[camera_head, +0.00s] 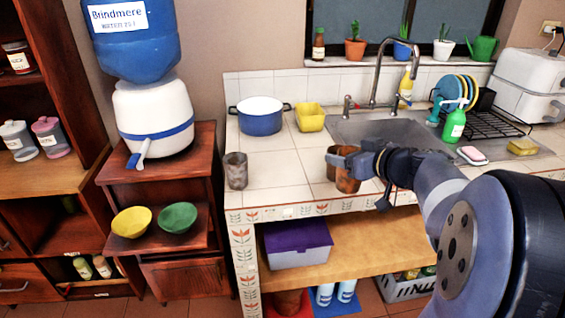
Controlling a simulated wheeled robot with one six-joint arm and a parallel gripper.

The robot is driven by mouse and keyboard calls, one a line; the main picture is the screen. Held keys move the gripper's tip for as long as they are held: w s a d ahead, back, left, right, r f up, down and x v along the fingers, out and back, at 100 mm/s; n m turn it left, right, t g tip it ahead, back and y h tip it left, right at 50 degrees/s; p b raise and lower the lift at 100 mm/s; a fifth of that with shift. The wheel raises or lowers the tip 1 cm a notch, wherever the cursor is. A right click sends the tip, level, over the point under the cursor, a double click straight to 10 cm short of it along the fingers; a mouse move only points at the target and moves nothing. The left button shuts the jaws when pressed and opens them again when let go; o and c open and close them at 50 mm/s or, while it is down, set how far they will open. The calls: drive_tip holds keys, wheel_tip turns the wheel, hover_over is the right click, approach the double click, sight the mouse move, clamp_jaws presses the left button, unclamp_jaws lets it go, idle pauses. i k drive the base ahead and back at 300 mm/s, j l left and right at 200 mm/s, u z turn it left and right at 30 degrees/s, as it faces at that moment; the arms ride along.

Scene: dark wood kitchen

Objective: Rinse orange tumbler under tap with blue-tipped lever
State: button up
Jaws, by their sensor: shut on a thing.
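The orange tumbler (347,181), brownish and mottled, is at the front edge of the tiled counter, left of the sink. My gripper (349,160) is shut on it and hides part of its upper side. I cannot tell whether its base touches the counter. The sink's tall curved tap (380,62) stands behind the basin (372,128), with a small lever on either side, left (347,104) and right (394,104). Any blue tip on these levers is too small to make out. The water dispenser (151,118) at the left has its own tap (139,154) with a bluish lever.
A grey-brown tumbler (236,170) stands on the counter left of my gripper. Behind it are a blue pot (260,120) and a yellow tub (310,117). A green bottle (454,126) and a dish rack (487,119) stand at the right. Tiles between the tumblers are clear.

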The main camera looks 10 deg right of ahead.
sight(397, 97)
drive_tip(key=i+j, duration=0.3)
drive_tip(key=i, duration=0.15)
drive_tip(key=i+j, duration=0.25)
drive_tip(key=i, duration=0.2)
